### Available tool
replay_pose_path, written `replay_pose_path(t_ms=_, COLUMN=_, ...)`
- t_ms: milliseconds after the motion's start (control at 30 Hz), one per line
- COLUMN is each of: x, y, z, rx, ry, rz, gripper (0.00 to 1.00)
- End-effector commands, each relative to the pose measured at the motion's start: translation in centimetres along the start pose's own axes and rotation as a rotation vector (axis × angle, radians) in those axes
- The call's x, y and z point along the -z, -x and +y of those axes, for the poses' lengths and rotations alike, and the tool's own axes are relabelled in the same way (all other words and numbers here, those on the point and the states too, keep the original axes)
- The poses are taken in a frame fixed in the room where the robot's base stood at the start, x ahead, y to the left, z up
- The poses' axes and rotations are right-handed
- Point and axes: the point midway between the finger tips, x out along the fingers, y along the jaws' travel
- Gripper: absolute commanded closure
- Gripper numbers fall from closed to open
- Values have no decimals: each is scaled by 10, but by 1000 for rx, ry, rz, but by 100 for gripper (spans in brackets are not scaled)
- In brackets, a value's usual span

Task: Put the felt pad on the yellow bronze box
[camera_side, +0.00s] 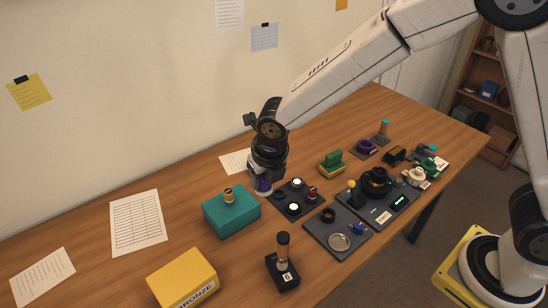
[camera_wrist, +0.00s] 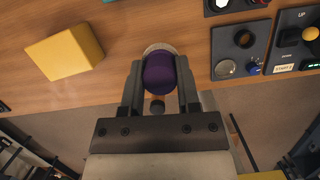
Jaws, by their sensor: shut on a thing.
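My gripper (camera_wrist: 160,75) is shut on a purple, rounded piece with a pale disc at its far end, which I take to be the felt pad (camera_wrist: 159,72). In the side view the gripper (camera_side: 264,178) hangs above the table behind the teal box, with the purple piece (camera_side: 262,186) below its jaws. The yellow bronze box (camera_side: 182,272) stands at the front of the table, with a label partly reading "BRONZE" and a bare top. It also shows at the left in the wrist view (camera_wrist: 65,53), apart from the held piece.
A teal box (camera_side: 231,214) with a small brass and black part on it stands between gripper and yellow box. A black stand (camera_side: 283,270) with an upright post is at the front. Dark trays (camera_side: 338,234) with parts lie right. Table left of the yellow box holds papers.

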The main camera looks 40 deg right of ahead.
Motion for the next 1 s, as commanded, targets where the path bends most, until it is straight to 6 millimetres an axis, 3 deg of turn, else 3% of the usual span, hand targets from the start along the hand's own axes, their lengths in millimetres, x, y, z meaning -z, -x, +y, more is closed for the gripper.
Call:
replay_pose_path(t_ms=200, x=36, y=16, z=55, rx=-27, ry=102, rz=-3, gripper=100)
replay_pose_path(t_ms=500, x=89, y=38, z=112, rx=-60, ry=225, rz=-8, gripper=100)
replay_pose_path(t_ms=700, x=112, y=48, z=130, rx=-72, ry=271, rz=-10, gripper=100)
replay_pose_path(t_ms=1000, x=118, y=50, z=136, rx=-75, ry=283, rz=-11, gripper=100)
